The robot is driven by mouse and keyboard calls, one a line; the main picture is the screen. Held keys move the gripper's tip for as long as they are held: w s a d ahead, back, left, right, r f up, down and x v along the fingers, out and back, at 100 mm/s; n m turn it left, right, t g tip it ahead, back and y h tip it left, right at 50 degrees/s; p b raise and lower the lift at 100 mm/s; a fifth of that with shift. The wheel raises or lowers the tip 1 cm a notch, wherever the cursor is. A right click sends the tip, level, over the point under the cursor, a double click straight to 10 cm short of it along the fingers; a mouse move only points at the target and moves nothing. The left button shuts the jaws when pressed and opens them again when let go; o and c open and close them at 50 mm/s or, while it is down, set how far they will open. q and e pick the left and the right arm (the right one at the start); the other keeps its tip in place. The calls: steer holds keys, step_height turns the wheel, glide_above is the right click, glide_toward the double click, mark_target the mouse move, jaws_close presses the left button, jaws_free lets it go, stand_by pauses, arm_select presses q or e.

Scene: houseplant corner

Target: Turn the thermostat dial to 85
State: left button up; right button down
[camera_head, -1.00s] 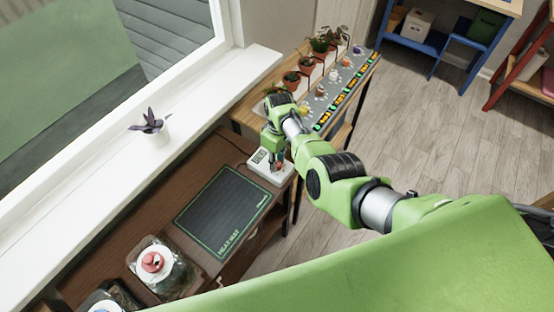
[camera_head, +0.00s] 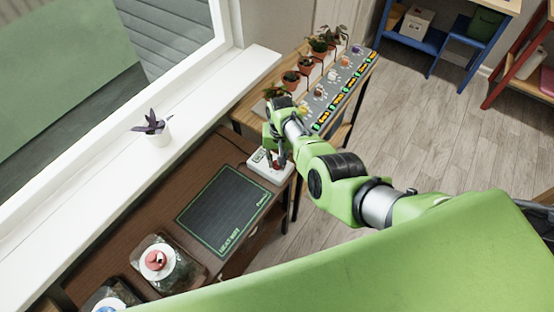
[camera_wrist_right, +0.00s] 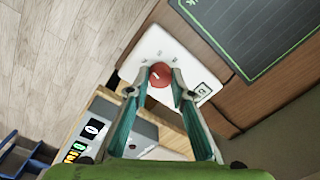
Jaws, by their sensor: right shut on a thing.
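The thermostat is a white box (camera_head: 262,172) on the dark brown table, beyond the heat mat. In the right wrist view the white box (camera_wrist_right: 150,50) carries a red round dial (camera_wrist_right: 160,75) and a small display (camera_wrist_right: 203,91), whose figures I cannot read. My right gripper (camera_head: 277,163) is over the box, pointing down. In the right wrist view its two fingers (camera_wrist_right: 159,80) stand on either side of the red dial and are shut on it. A light mark shows on the dial's top. My left gripper is not in view.
The dark heat mat (camera_head: 224,208) lies in front of the thermostat. Potted plants (camera_head: 292,78) line the shelf behind. A purple plant (camera_head: 152,126) stands on the white windowsill.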

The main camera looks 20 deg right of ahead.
steer(key=m, duration=0.4)
steer(key=shift+m, duration=0.3)
steer(key=m, duration=0.4)
steer(key=shift+m+p, duration=0.3)
steer(key=m, duration=0.4)
steer(key=shift+m+h+b, duration=0.3)
steer(key=shift+m+b, duration=0.15)
steer(key=shift+m, duration=1.85)
steer(key=c, duration=1.8)
jaws_free()
steer(key=shift+s, duration=0.1)
steer(key=shift+r, duration=0.15)
steer(key=shift+s+r, duration=0.15)
steer(key=shift+r, duration=3.45)
